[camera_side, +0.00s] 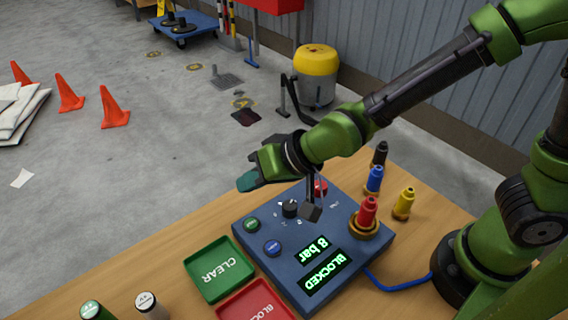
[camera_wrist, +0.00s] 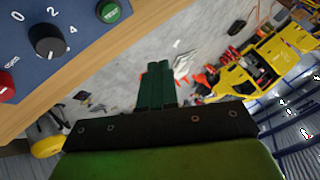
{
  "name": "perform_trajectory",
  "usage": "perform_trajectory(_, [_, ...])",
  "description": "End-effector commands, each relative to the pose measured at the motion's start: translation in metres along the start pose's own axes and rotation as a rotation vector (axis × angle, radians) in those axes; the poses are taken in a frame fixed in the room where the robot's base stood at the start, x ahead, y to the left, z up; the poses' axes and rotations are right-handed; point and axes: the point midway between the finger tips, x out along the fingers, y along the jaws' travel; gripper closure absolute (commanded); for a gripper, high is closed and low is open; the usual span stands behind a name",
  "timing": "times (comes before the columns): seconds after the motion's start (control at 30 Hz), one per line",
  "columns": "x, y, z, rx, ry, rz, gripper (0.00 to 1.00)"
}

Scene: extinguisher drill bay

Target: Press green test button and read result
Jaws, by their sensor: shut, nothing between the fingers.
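The green test button (camera_side: 252,224) is on the left corner of the blue panel (camera_side: 300,232); it also shows at the top of the wrist view (camera_wrist: 110,12). My gripper (camera_side: 246,182) is shut and empty, pointing left above the panel's far edge, apart from the button. Its closed dark green fingers (camera_wrist: 158,68) show in the wrist view. The panel's lit displays read "8 bar" (camera_side: 314,250) and "BLOCKED" (camera_side: 326,272). A red plug (camera_side: 367,212) stands upright in the panel's brass socket.
The panel also has a black knob (camera_side: 290,208), a blue button (camera_side: 273,248) and a red button (camera_side: 320,187). A green CLEAR tray (camera_side: 206,252) and red tray (camera_side: 240,312) lie beside it. Yellow (camera_side: 404,203), blue (camera_side: 374,180) and black (camera_side: 380,153) plugs stand behind.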

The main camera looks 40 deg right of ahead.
Motion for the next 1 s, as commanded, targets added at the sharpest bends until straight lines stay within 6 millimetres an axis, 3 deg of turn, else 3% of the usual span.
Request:
perform_trajectory(0.5, [0.046,0.034,0.035,0.004,-0.007,0.0,1.0])
perform_trajectory(1.0, [0.054,0.039,0.041,0.003,-0.004,-0.004,1.0])
